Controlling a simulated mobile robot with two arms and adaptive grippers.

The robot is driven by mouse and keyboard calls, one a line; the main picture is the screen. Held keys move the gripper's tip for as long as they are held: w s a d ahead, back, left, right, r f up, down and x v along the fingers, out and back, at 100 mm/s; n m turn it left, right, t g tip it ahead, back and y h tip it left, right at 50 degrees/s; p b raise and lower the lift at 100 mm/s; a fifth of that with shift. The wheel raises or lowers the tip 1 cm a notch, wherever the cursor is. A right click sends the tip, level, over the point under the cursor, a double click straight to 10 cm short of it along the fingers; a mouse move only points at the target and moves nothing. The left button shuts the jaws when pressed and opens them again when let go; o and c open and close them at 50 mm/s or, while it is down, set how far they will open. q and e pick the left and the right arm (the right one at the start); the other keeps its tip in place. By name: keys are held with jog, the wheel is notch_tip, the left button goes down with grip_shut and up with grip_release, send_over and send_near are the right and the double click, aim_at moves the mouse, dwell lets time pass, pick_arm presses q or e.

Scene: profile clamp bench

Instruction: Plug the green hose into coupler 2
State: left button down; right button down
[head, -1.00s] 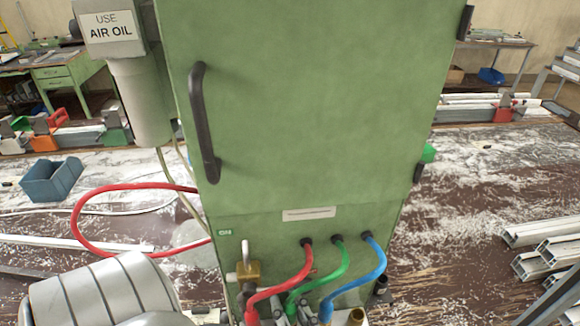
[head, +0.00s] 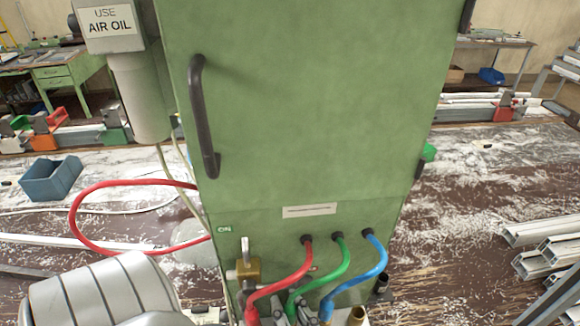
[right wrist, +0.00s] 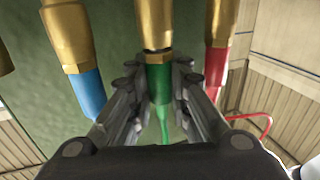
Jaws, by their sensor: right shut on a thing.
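The green hose (head: 344,262) runs from the cabinet front down between the red and blue hoses. My right gripper (head: 290,314) is at the bottom edge of the head view, low on the green hose. In the right wrist view my right gripper (right wrist: 157,82) is shut on the green hose end (right wrist: 158,84), one finger on each side. A brass coupler (right wrist: 155,22) is directly in line with this end and meets it at a dark band. I cannot tell how deep the end sits. No coupler numbers are readable. My left gripper is out of view.
The blue hose (right wrist: 88,92) and red hose (right wrist: 215,70) meet brass couplers close on either side of my fingers. Another brass coupler (head: 357,315) shows an open top. A brass valve (head: 246,268) is left of the hoses. The green cabinet (head: 310,110) stands close behind.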

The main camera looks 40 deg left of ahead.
jog(key=shift+f, duration=0.4)
jog(key=c, duration=1.4)
grip_release()
jog(key=shift+d+r, duration=0.1)
jog(key=shift+v, duration=1.35)
jog(key=shift+p+v, duration=0.55)
jog(key=shift+v, duration=2.55)
